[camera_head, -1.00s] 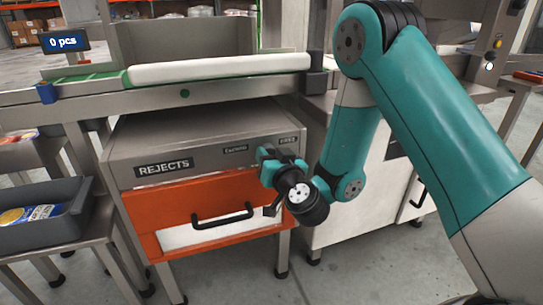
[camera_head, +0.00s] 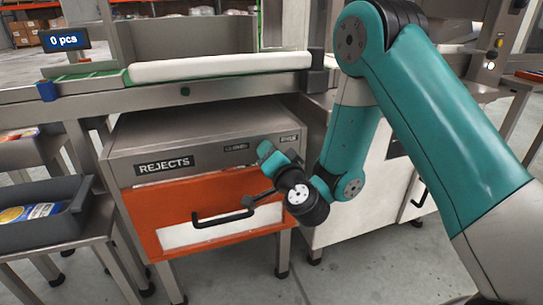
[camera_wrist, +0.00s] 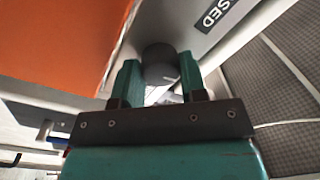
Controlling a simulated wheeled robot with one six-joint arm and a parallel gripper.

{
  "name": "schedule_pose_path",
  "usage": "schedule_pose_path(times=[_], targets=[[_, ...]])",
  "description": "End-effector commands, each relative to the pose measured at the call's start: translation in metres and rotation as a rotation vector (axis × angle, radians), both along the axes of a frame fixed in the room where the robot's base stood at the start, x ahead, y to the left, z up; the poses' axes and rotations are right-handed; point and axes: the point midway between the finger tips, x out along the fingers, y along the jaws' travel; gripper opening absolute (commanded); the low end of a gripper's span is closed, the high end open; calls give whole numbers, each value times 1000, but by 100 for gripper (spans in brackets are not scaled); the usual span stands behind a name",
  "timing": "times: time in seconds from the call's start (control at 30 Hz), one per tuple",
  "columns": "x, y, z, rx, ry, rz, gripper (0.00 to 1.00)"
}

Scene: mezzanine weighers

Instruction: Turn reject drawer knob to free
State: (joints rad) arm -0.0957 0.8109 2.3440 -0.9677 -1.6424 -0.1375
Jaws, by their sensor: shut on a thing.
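The reject drawer (camera_head: 172,210) has an orange front with a white panel and a black bar handle (camera_head: 222,218). A pale line shows on the knob's lower right. In the head view my gripper (camera_head: 268,152) is at the housing's right front and hides the knob. A small label (camera_head: 289,138) lies just above it; its text is too blurred to read surely.
A grey bin (camera_head: 45,210) with packs stands on a side table at left. A display (camera_head: 63,41) reads 0 pcs.

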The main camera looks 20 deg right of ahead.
Motion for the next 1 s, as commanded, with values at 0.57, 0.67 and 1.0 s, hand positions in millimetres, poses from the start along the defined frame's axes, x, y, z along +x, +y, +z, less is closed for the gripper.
schedule_pose_path(times=[0.57, 0.67, 1.0], targets=[[-1, 0, -2, 547, 2, -2, 15], [-1, 0, -2, 633, 2, -2, 15], [-1, 0, -1, 855, 3, -2, 15]])
